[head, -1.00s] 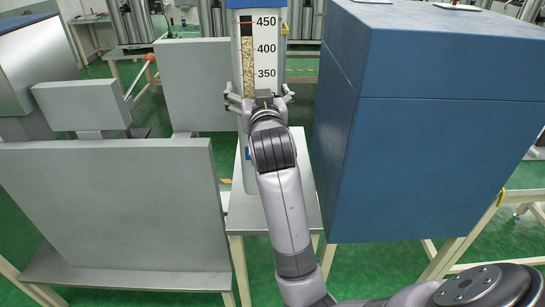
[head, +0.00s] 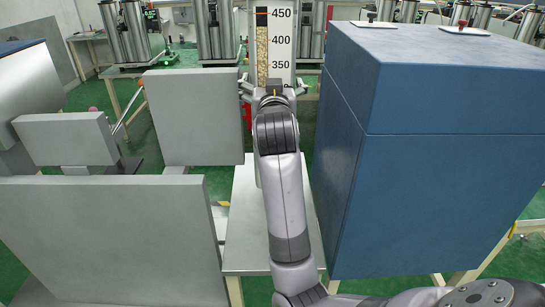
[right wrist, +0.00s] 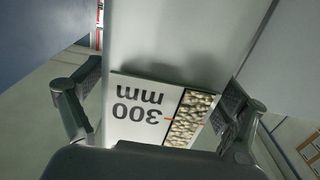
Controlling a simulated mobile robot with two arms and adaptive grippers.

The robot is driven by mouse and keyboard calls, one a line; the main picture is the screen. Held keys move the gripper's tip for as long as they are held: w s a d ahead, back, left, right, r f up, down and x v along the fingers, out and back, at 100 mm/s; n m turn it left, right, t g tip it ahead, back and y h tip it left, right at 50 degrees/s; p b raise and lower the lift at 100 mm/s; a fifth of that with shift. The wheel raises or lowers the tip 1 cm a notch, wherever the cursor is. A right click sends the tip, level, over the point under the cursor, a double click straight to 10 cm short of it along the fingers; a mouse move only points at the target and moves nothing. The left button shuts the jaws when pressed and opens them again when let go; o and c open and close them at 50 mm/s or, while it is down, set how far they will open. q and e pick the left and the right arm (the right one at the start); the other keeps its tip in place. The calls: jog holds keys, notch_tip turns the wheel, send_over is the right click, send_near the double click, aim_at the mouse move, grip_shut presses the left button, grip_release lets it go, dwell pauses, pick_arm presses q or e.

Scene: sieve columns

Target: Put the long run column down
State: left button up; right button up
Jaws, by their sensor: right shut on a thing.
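The long run column (head: 275,48) stands about upright in the upper middle of the head view. It has a white scale marked 450, 400 and 350 beside a window of beige granules. My right gripper (head: 277,90) is shut around the column below the 350 mark. In the right wrist view the column (right wrist: 143,114) lies between both fingers, with the 300 mm mark upside down. My arm hides the column's lower end, so I cannot tell whether it touches the narrow grey table (head: 243,215). My left gripper is not in view.
A large blue cabinet (head: 430,180) stands close on the right. Grey panels (head: 195,118) and a larger grey panel (head: 110,240) stand on the left. The visible tabletop between them is clear. Metal cylinders (head: 212,32) stand on a table behind.

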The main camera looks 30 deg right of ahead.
jog(key=shift+w+d+f+p, duration=0.1)
jog(key=shift+w+f+p, duration=0.05)
jog(key=shift+f, duration=4.85)
jog(key=shift+w+d+f+p, duration=0.1)
jog(key=shift+f+p, duration=0.05)
jog(key=shift+f, duration=4.8)
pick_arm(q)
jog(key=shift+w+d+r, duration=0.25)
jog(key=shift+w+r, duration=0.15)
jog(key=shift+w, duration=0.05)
pick_arm(e)
jog(key=shift+a, duration=0.1)
jog(key=shift+f, duration=0.15)
jog(key=o, duration=1.6)
jog(key=shift+f, duration=0.1)
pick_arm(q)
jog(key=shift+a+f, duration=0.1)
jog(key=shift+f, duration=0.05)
pick_arm(e)
jog(key=shift+o, duration=0.4)
jog(key=shift+s, duration=0.1)
